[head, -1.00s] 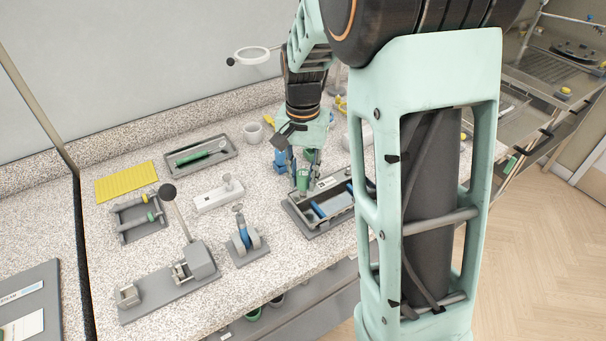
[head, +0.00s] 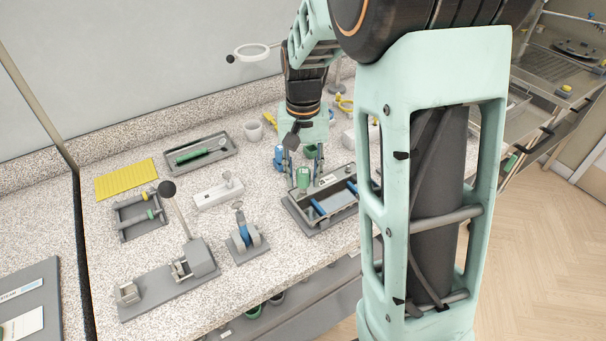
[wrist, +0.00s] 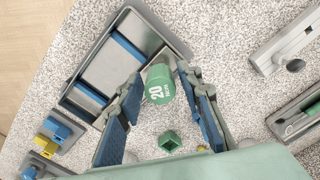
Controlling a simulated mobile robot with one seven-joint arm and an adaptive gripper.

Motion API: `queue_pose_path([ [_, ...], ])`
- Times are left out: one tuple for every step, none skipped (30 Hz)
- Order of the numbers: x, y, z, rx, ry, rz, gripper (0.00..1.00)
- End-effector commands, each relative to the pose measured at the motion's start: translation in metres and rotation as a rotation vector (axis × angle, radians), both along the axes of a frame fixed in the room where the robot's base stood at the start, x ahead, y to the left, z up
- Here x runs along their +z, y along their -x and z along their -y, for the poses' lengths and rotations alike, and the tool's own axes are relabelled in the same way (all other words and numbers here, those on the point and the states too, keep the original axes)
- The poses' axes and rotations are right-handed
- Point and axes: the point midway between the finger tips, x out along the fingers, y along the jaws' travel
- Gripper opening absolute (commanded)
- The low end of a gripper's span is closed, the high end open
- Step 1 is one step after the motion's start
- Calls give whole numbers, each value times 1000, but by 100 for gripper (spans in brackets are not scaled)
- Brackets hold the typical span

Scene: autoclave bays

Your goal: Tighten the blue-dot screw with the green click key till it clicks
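My gripper (head: 304,176) points down over the key. In the wrist view the fingers (wrist: 160,76), with blue pads, are apart on either side of the key, with a narrow gap showing. What the key's lower end rests on is hidden. I cannot make out the blue-dot screw.
Another green piece with a dark socket (wrist: 169,141) stands close to my fingers. A grey tray with a green-handled tool (head: 228,163) lies behind left. A blue-wheeled stand (head: 247,238) and a lever press (head: 168,292) are at the front left.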

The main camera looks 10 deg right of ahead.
Motion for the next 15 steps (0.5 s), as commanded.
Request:
queue_pose_path([
  [0,0,0,15,0,0,33],
  [0,0,0,29,0,0,33],
  [0,0,1,54,0,0,33],
  [0,0,1,80,0,0,33],
  [0,0,1,110,0,1,33],
  [0,0,1,153,0,0,33],
  [0,0,1,184,0,0,33],
  [0,0,1,213,1,1,33],
  [0,0,1,246,1,0,33],
  [0,0,1,267,0,0,33],
  [0,0,1,284,0,0,33],
  [0,0,1,299,0,0,33],
  [0,0,1,309,0,0,33],
  [0,0,1,320,0,0,33],
  [0,0,1,340,0,0,33],
])
